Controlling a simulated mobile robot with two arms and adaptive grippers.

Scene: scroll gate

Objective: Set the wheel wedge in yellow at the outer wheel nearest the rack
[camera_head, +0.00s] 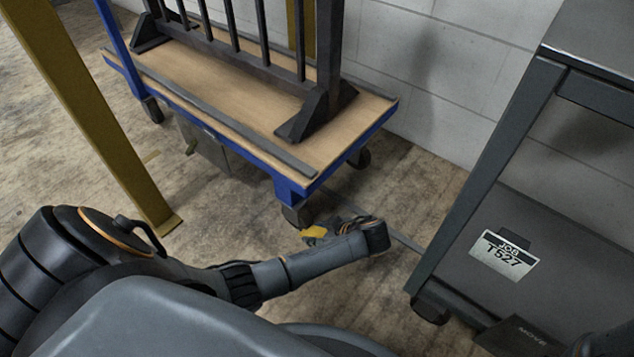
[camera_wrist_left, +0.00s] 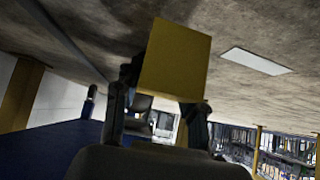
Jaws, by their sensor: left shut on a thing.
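The yellow wheel wedge (camera_head: 314,233) is held low over the floor by my left gripper (camera_head: 328,231), beside the near corner wheel (camera_head: 294,214) of the blue cart. In the left wrist view the wedge (camera_wrist_left: 176,62) shows as a yellow block between the fingers of my left gripper (camera_wrist_left: 156,112). Whether the wedge touches the wheel or floor I cannot tell. Another cart wheel (camera_head: 360,157) is at the back right corner, by the wall. The dark rack (camera_head: 447,190) stands at the right, apart from the cart. My right gripper is not in view.
The cart's wooden deck (camera_head: 190,83) carries a black barred frame. A yellow post (camera_head: 100,125) stands on the floor at the left. A pale block wall (camera_head: 435,85) runs behind. Open floor lies between the cart and the rack.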

